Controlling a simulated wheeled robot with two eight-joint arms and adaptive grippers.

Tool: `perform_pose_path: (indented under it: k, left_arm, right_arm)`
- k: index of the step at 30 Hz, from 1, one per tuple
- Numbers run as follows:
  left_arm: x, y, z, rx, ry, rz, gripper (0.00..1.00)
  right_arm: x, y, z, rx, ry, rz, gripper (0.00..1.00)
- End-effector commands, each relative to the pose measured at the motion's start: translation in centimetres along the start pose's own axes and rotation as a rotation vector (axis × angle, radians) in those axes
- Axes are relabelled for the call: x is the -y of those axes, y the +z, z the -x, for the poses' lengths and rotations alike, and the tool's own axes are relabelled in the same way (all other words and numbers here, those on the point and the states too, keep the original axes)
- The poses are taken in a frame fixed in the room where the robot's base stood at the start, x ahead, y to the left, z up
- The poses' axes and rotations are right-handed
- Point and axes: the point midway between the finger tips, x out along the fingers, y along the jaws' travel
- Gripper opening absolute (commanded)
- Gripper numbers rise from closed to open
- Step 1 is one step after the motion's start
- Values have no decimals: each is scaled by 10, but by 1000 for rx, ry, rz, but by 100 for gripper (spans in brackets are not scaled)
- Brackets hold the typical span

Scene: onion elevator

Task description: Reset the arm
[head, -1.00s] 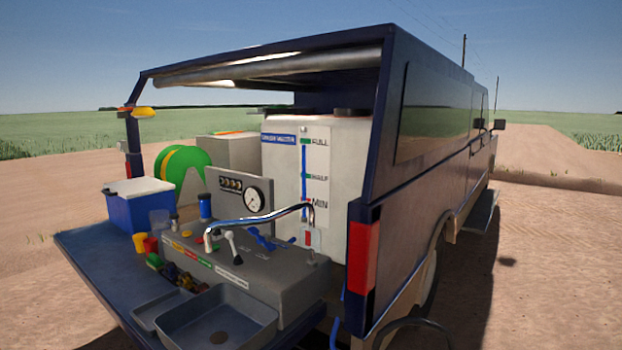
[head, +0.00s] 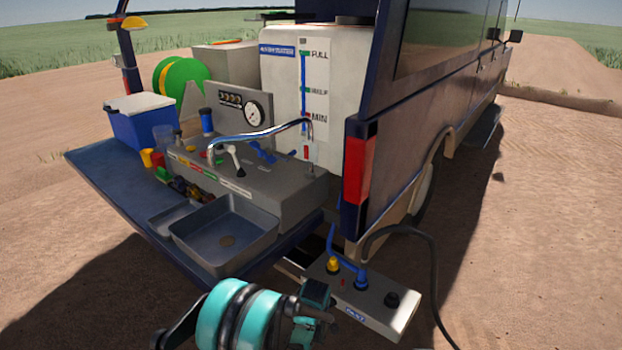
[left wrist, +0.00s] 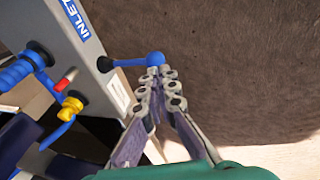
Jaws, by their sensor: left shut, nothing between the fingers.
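My left gripper (left wrist: 160,73) shows in the left wrist view, its fingers together and nothing held between them. In the head view, a teal and black part of an arm is at the bottom, just left of and below the grey inlet box (head: 345,303); the fingers are not clear there. My right gripper is in neither view.
The inlet box has a yellow fitting (left wrist: 72,105) and blue hose. A black hose (head: 432,262) curves to the ground. A dark blue vehicle holds a white water tank (head: 278,85); its tailgate carries a sink (head: 225,235), tap and blue cooler (head: 143,125). Open dirt lies right.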

Motion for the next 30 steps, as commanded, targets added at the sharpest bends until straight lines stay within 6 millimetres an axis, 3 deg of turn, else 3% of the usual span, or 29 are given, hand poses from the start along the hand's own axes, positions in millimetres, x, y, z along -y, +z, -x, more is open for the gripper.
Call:
perform_pose_path:
  k: [14,17,20,23,30]
  left_arm:
    - [1,0,9,0,0,0,0]
    - [1,-5,19,-2,5,-14,0]
    - [4,-17,47,-6,18,-59,0]
    - [13,-34,91,-16,39,-138,0]
    - [57,-64,195,-58,93,-362,0]
  right_arm:
    - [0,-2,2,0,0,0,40]
    - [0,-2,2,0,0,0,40]
    - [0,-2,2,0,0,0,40]
    - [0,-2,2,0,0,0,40]
    - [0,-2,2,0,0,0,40]
